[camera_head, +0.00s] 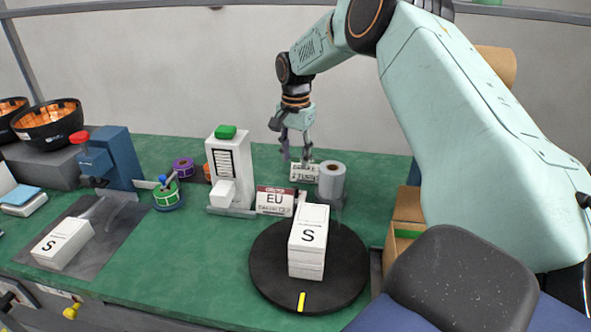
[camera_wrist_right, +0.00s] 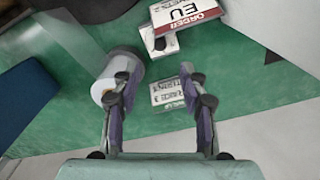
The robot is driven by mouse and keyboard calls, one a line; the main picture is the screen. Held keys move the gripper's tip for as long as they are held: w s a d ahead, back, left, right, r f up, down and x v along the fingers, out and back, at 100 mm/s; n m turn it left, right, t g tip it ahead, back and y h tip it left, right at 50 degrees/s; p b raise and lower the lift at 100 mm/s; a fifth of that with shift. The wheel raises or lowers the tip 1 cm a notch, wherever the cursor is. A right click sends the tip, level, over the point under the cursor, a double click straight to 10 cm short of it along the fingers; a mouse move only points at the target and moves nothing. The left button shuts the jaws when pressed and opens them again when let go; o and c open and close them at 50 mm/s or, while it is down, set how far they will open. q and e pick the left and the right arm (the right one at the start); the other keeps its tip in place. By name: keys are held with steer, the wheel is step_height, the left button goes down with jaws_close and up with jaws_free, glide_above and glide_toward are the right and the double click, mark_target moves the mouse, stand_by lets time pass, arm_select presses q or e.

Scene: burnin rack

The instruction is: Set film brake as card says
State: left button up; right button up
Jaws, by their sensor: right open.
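A pale film roll (camera_head: 332,180) stands at the back of the green bench, right of a small white card (camera_head: 305,172). The card's small print seems to mention brake and turns; I cannot read the number surely. My right gripper (camera_head: 295,156) points down, open and empty, just above and behind the card. In the right wrist view the open fingers (camera_wrist_right: 155,78) straddle the view of the card (camera_wrist_right: 168,94), and the left finger overlaps the film roll (camera_wrist_right: 112,82). I cannot make out a separate brake knob. My left gripper is out of view.
An order card marked EU (camera_head: 275,200) stands before the roll. A white device with a green top (camera_head: 230,168) stands left of my gripper.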

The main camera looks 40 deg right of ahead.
mark_target(295, 188)
step_height(295, 188, down, 2)
steer(key=shift+f+n+b, duration=0.2)
steer(key=shift+n+b, duration=0.2)
steer(key=shift+n, duration=0.4)
step_height(295, 188, down, 8)
steer(key=shift+r+b, duration=0.25)
steer(key=shift+b, duration=0.3)
arm_select(q)
step_height(295, 188, down, 3)
steer(key=shift+r, duration=0.2)
arm_select(e)
jaws_close()
